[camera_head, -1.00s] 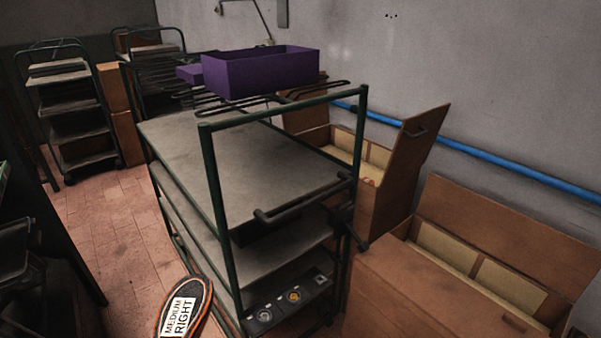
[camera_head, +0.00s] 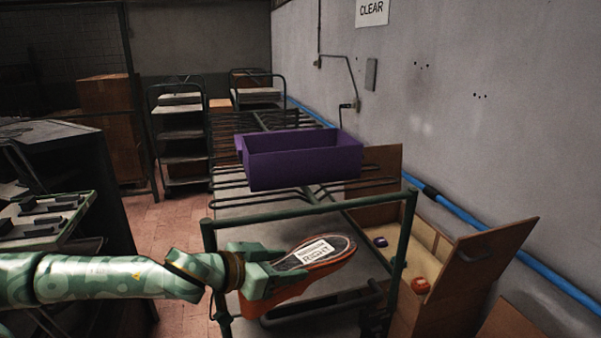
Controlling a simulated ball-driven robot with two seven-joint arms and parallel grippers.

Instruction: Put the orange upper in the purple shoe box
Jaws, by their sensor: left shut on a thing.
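The purple shoe box (camera_head: 305,167) stands open at the top on the wire rack on top of the green-framed trolley. My left gripper (camera_head: 270,275) is shut on the orange upper (camera_head: 285,292), gripping it at its left end. The upper has a dark sole face with a white label reading "RIGHT" turned up towards me. It is held over the front part of the trolley, nearer to me and lower in the picture than the box, and apart from it. The inside floor of the box is hidden by its front wall. My right gripper is not in view.
The trolley's green top rail (camera_head: 310,211) runs between the upper and the box in the picture. An open wooden crate (camera_head: 401,242) with small items inside stands at the right, its lid (camera_head: 487,262) raised. A dark bench (camera_head: 75,160) stands at the left.

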